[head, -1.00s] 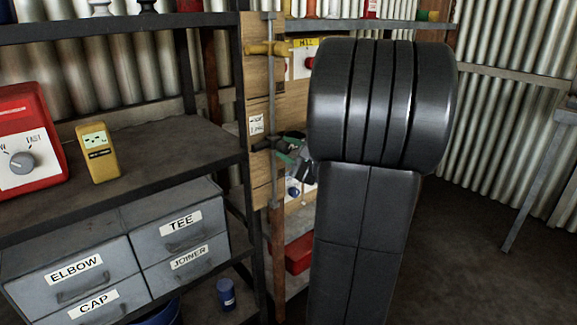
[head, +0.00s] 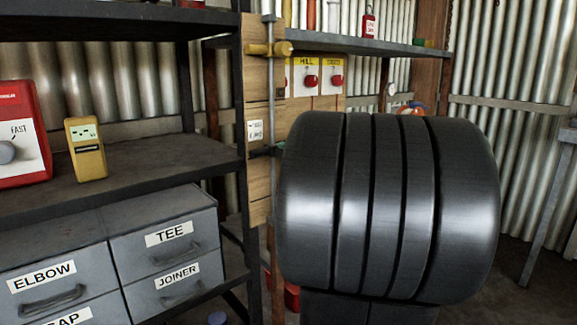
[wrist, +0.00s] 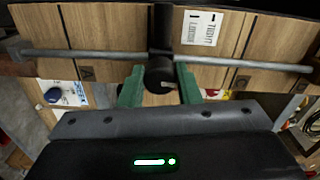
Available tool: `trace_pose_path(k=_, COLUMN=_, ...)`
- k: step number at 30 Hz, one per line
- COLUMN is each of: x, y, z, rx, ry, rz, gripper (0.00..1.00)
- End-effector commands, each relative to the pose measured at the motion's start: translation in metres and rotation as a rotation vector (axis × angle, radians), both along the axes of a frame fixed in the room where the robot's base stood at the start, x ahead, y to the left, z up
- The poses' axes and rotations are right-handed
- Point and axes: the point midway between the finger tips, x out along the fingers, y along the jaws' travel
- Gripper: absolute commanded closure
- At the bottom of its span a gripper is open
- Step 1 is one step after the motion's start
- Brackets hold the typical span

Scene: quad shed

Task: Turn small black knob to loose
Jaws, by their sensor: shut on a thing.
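The small black knob (wrist: 161,75) sits on a wooden board (wrist: 110,40), by a grey rod (wrist: 90,54), in the wrist view. The green fingers of my gripper (wrist: 160,88) stand on either side of the knob and are shut on it. A light mark shows on the knob's end. A white label (wrist: 201,28) with "TIGHT" and smaller print is beside the knob. In the head view the label (head: 255,131) is on the board, just above the knob (head: 262,152). My arm hides most of my gripper there; only a bit of green shows.
Red switches (head: 311,80) are on the wall behind. At left a shelf (head: 130,155) holds a yellow meter (head: 86,148) and a red box (head: 22,135), above labelled grey drawers (head: 165,245).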

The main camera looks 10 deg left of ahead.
Motion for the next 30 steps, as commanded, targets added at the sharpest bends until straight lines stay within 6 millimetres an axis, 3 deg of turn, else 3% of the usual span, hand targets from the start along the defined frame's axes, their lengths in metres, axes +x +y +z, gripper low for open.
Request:
trace_pose_path(k=17, x=-0.0002, y=0.0002, z=0.0008, rx=-0.022, ry=-0.028, rz=0.001, gripper=0.93)
trace_pose_path(k=18, x=-0.0002, y=0.0002, z=0.0007, rx=-0.022, ry=-0.028, rz=0.001, gripper=0.68)
trace_pose_path(k=21, x=-0.0001, y=0.0001, z=0.0006, rx=-0.022, ry=-0.028, rz=0.001, gripper=0.48)
trace_pose_path(k=30, x=-0.0004, y=-0.0006, z=0.0004, rx=-0.021, ry=-0.028, rz=0.000, gripper=0.48)
